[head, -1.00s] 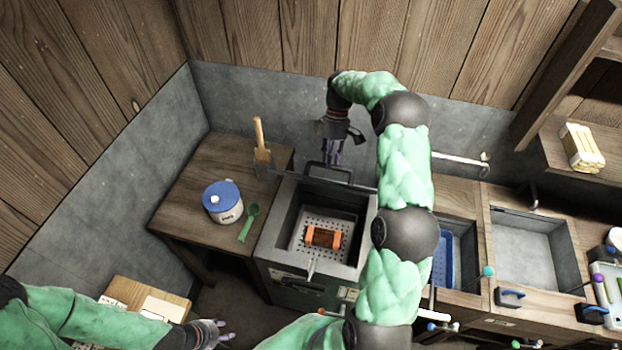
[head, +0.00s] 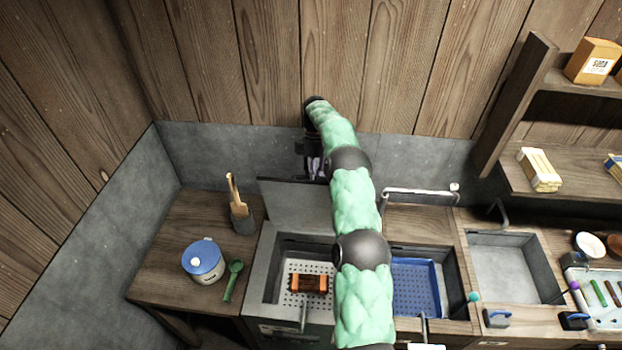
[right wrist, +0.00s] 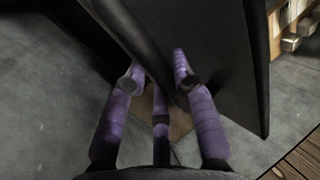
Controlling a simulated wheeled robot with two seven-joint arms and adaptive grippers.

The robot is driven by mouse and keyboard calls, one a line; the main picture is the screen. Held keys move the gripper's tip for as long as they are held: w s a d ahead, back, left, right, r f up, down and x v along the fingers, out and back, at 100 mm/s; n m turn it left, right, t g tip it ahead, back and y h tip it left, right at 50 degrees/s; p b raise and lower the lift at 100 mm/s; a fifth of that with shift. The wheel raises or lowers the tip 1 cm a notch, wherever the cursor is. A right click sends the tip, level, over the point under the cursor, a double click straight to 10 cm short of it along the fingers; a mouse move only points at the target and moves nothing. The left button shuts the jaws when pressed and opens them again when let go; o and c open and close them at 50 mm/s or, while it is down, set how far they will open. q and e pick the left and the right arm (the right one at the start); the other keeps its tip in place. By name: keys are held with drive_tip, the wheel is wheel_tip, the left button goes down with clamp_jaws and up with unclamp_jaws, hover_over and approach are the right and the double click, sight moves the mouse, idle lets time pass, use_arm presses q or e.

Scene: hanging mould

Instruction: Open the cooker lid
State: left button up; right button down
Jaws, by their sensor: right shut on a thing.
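The cooker (head: 256,285) stands at the centre with its top open. Its grey lid (head: 290,205) stands up at the rear edge, its inner face towards the head camera. My right gripper (head: 315,168) is behind the lid's upper edge, partly hidden by it. In the right wrist view, the purple fingers (right wrist: 158,80) are closed around the dark bar handle (right wrist: 128,32) beside the lid's dark plate (right wrist: 235,75). My left gripper is not in view.
Inside the cooker, an orange-and-brown mould (head: 308,283) sits on a perforated tray. To the left are a blue-lidded jar (head: 204,261), a green spoon (head: 233,280) and a utensil holder (head: 242,222). A blue basket (head: 416,286) and a sink (head: 510,265) lie right. The wall is close behind.

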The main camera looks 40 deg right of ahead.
drive_tip(key=shift+s+f, duration=0.1)
drive_tip(key=shift+f, duration=0.7)
drive_tip(key=c, duration=1.2)
unclamp_jaws()
drive_tip(key=shift+o, duration=1)
drive_tip(key=shift+d, duration=0.1)
wheel_tip(320, 180, up, 10)
drive_tip(key=shift+w, duration=0.25)
drive_tip(key=shift+d, duration=0.1)
